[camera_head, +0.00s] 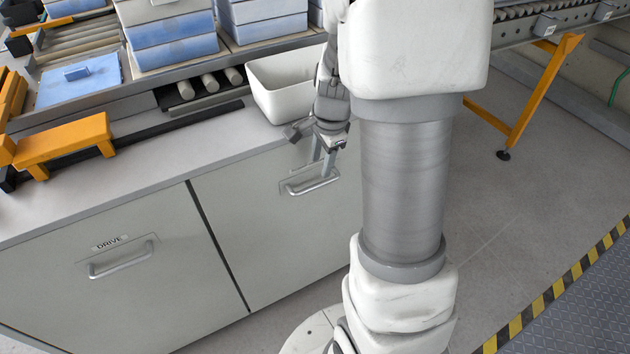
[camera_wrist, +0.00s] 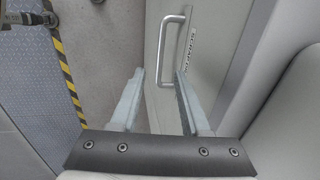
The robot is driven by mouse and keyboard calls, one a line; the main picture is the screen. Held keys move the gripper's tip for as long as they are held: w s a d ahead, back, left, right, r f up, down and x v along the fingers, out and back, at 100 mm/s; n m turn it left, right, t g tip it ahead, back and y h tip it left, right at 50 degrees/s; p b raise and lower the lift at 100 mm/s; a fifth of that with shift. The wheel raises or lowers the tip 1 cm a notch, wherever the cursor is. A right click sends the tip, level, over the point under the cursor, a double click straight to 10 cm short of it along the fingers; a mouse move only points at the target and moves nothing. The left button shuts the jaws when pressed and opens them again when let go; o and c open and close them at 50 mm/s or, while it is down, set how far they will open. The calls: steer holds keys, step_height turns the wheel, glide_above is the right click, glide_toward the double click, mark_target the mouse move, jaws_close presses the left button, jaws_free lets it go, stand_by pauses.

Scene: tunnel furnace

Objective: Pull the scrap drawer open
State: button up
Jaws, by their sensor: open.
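The scrap drawer (camera_head: 270,235) is the right-hand grey front below the counter. It looks closed, flush with the front to its left. Its metal bar handle (camera_head: 318,187) is partly behind my arm's end. In the wrist view the handle (camera_wrist: 162,50) stands beside a SCRAP label (camera_wrist: 191,42). My gripper (camera_head: 318,172) is open with its fingers pointing down at the handle. In the wrist view my gripper's (camera_wrist: 159,76) fingertips lie on either side of the handle's near end. I cannot tell whether they touch it, and nothing is clamped.
A DRIVE drawer (camera_head: 90,290) with its own handle is at the left. A white bin (camera_head: 285,95) stands on the counter (camera_head: 140,165) above the scrap drawer. An orange bracket (camera_head: 65,145) sits farther left. Floor (camera_head: 510,200) at the right is clear up to a striped edge (camera_head: 560,285).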

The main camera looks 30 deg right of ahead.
mark_target(317, 185)
steer(key=f+b, duration=0.1)
steer(key=f, duration=0.1)
steer(key=w+f, duration=0.1)
steer(key=f, duration=0.2)
steer(key=f+b, duration=0.1)
steer(key=f, duration=0.2)
steer(key=shift+w+f+b, duration=0.1)
steer(key=shift+w+b, duration=0.2)
steer(key=shift+w, duration=0.05)
jaws_close()
stand_by(0.9)
